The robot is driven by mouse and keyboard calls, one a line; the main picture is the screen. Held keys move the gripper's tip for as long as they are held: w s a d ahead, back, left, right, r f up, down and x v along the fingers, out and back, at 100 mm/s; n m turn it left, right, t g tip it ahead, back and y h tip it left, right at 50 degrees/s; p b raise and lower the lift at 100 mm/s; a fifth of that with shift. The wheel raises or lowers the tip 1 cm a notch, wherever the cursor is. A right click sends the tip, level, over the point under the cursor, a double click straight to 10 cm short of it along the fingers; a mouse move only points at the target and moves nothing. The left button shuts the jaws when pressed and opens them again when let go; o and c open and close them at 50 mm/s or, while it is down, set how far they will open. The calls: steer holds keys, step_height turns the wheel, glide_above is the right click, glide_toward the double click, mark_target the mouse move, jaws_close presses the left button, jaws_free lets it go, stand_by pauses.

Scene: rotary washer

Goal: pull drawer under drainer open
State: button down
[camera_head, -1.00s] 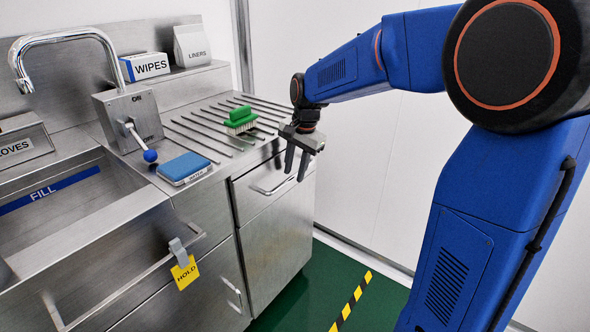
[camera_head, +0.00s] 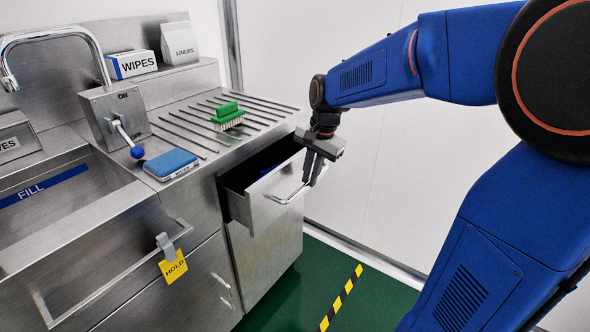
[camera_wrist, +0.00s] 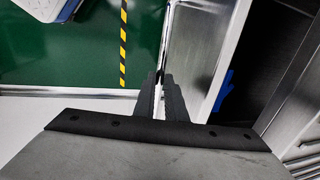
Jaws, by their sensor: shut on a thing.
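The drawer (camera_head: 262,212) under the ribbed drainer (camera_head: 205,122) stands part way out of the steel cabinet. Its bar handle (camera_head: 288,197) runs across the front. My gripper (camera_head: 308,180) is at the right end of this handle, with its fingers pointing down and shut on it. In the wrist view my gripper (camera_wrist: 160,78) has its fingers close together at the handle (camera_wrist: 167,48), beside the drawer front (camera_wrist: 205,50). A blue item (camera_wrist: 224,90) lies inside the open drawer; most of the inside is dark or hidden.
A green brush (camera_head: 227,117) stands on the drainer, and a blue sponge (camera_head: 170,163) lies by the sink. A yellow HOLD tag (camera_head: 173,267) hangs from the rail at left. Green floor with a yellow-black stripe (camera_head: 340,297) is clear in front. A white wall stands at right.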

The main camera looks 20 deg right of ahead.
steer(key=s+d, duration=0.9)
steer(key=s, duration=0.4)
steer(key=shift+d, duration=0.25)
steer(key=c, duration=1.8)
jaws_free()
steer(key=s+r, duration=0.1)
steer(key=r, duration=0.4)
steer(key=s+d+r, duration=0.1)
steer(key=r, duration=0.5)
steer(key=d+r, duration=0.1)
steer(key=r, duration=0.5)
steer(key=shift+s, duration=0.4)
steer(key=s+a+f+n+t, duration=0.1)
steer(key=s+a+f+n, duration=0.2)
steer(key=f, duration=0.2)
steer(key=s+a+f+n+t, duration=0.1)
steer(key=s+a+f+n, duration=0.2)
steer(key=f, duration=0.3)
steer(key=s+a+f+n+t+h, duration=0.1)
steer(key=s+a+f+n, duration=0.2)
steer(key=f, duration=0.3)
steer(key=shift+s+a+n, duration=0.15)
steer(key=shift+s+n, duration=0.65)
steer(key=shift+n, duration=0.1)
